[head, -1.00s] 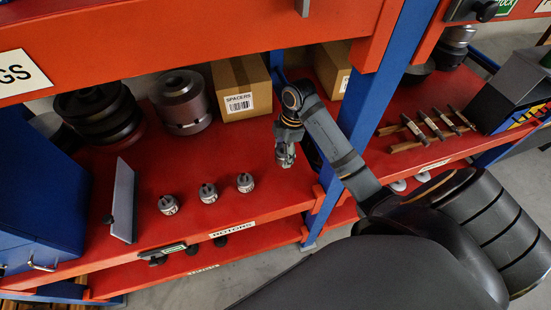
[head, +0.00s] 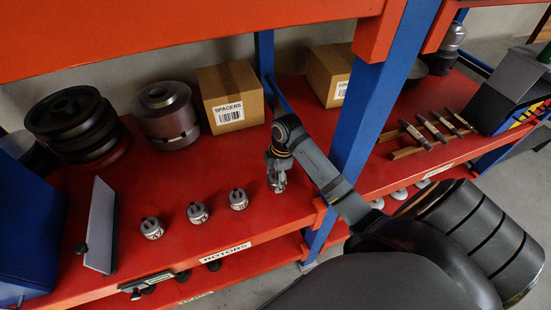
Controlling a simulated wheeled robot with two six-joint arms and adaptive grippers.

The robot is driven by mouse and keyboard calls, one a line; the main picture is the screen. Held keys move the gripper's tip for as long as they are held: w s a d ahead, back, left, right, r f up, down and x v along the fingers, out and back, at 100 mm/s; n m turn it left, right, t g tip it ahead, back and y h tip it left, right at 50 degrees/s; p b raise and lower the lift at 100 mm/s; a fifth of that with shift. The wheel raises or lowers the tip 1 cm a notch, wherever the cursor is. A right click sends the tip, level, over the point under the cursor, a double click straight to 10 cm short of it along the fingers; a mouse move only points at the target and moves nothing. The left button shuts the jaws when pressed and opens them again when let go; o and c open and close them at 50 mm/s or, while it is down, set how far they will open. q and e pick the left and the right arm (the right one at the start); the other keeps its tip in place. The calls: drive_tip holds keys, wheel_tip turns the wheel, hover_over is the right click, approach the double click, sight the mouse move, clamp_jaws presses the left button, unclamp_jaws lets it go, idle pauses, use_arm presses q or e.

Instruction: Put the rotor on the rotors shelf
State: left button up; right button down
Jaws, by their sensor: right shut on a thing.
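The rotors shelf is a red shelf (head: 195,249) with a "ROTORS" label (head: 226,252) on its front edge. Three small metal rotors stand upright in a row on it: a left one (head: 152,228), a middle one (head: 198,213) and a right one (head: 238,200). My right gripper (head: 277,180) is to the right of this row, pointing down over the shelf. It is shut on a rotor (head: 277,186), partly hidden by the fingers. I cannot tell whether this rotor touches the shelf surface. My left gripper is not in view.
Behind stand a cardboard box marked "SPACERS" (head: 231,97), a metal cylinder (head: 167,115) and dark pulleys (head: 75,124). A grey upright plate (head: 101,226) is at left. A blue post (head: 366,112) stands close to the right of my arm.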

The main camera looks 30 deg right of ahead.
sight(275, 186)
drive_tip(key=shift+w+f, duration=0.1)
drive_tip(key=shift+f, duration=0.7)
drive_tip(key=shift+f+p, duration=0.35)
drive_tip(key=shift+f, duration=1.4)
drive_tip(key=shift+c, duration=1.7)
unclamp_jaws()
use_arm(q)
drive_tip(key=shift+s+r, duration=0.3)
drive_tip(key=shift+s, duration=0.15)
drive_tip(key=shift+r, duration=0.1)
use_arm(e)
drive_tip(key=r+p, duration=0.3)
drive_tip(key=d+r+p, duration=0.1)
drive_tip(key=r+p, duration=0.6)
drive_tip(key=shift+s+d+r+p, duration=0.25)
drive_tip(key=shift+r+p, duration=0.05)
drive_tip(key=shift+r, duration=0.05)
drive_tip(key=shift+d+r+b, duration=0.1)
drive_tip(key=shift+r+b, duration=0.2)
drive_tip(key=shift+b, duration=0.1)
drive_tip(key=shift+r, duration=0.3)
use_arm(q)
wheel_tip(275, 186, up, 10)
